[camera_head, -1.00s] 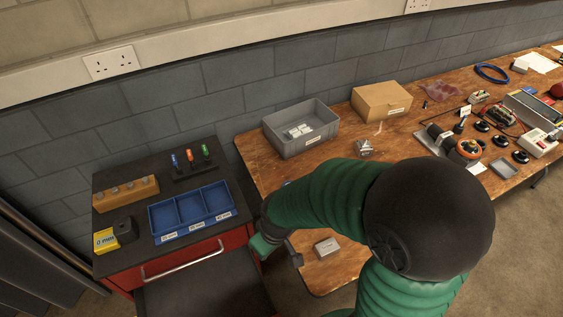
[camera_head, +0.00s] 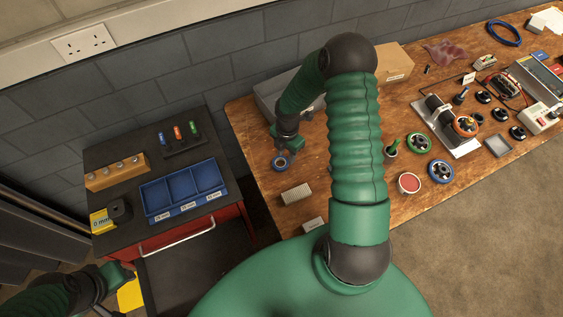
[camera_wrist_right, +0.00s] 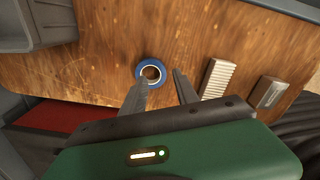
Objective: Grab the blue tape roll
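The blue tape roll (camera_head: 281,168) lies flat on the wooden bench near its left end, partly under my right gripper (camera_head: 285,150). In the right wrist view the roll (camera_wrist_right: 150,62) is a blue ring with a pale inner core and a dark centre. There my right gripper (camera_wrist_right: 160,77) has its two fingers apart with nothing held. The roll lies by the left fingertip, which overlaps its near edge; I cannot tell whether they touch. My left gripper (camera_head: 120,274) is low at the left by the tool cart, its fingers unclear.
A ribbed beige block (camera_head: 296,194) and a small grey box (camera_head: 314,224) lie nearby. A grey bin (camera_head: 270,99) stands behind. Another blue ring (camera_head: 441,172), a green one (camera_head: 419,143) and a red disc (camera_head: 410,183) lie right of my arm. The cart holds a blue tray (camera_head: 183,190).

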